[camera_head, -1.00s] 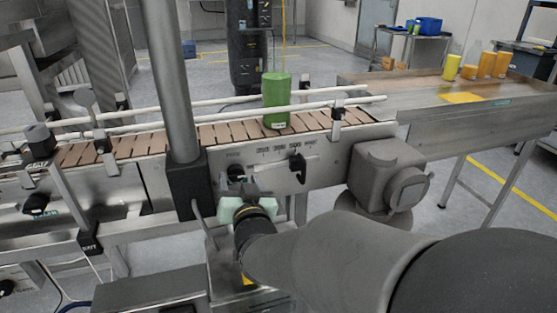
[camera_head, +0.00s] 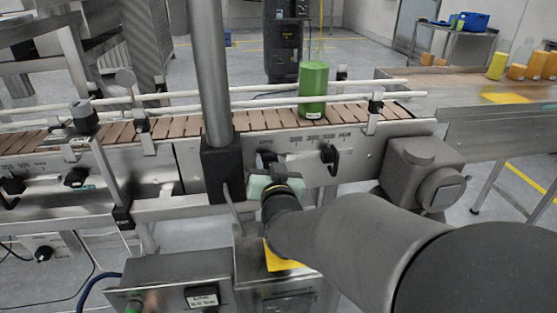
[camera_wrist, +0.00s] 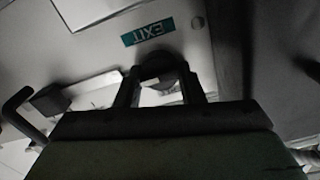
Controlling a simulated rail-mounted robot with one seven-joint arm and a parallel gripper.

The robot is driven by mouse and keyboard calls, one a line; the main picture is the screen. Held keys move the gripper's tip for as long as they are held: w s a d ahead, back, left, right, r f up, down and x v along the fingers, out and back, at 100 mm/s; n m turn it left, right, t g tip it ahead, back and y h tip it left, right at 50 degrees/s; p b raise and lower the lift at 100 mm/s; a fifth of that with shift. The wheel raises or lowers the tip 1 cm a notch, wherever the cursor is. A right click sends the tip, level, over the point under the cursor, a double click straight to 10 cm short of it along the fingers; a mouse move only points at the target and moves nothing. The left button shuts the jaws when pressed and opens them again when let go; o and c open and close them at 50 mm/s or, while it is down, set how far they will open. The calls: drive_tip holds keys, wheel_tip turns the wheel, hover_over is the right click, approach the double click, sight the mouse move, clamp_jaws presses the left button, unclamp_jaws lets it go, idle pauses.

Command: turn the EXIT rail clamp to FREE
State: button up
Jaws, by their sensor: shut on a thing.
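The EXIT clamp is a dark round knob (camera_wrist: 165,70) under a teal EXIT label (camera_wrist: 147,31) that appears inverted in the wrist view. My gripper (camera_wrist: 160,88) has one finger on each side of it and is shut on it. In the head view my gripper (camera_head: 268,178) is at the front panel of the conveyor (camera_head: 370,165), just right of a dark post bracket. My wrist and the jaws hide most of the knob there, so its pointing direction cannot be read.
A black handle (camera_head: 330,158) sits on the panel right of my gripper. A green bottle (camera_head: 313,90) stands on the slatted belt between white rails (camera_head: 240,103). A grey post (camera_head: 208,75) rises close left of my gripper. A control box (camera_head: 170,275) stands below.

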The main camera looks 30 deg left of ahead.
drive_tip(key=shift+n, duration=0.3)
drive_tip(key=n, duration=0.8)
drive_tip(key=shift+a+n+p, duration=0.1)
drive_tip(key=shift+n+p, duration=0.2)
drive_tip(key=shift+p, duration=0.05)
drive_tip(key=n+p, duration=0.1)
drive_tip(key=n, duration=0.3)
drive_tip(key=shift+s, duration=0.1)
drive_tip(key=n, duration=0.4)
drive_tip(key=shift+f+p, duration=0.2)
drive_tip(key=shift+p, duration=0.15)
drive_tip(key=shift+n, duration=0.4)
drive_tip(key=o, duration=1)
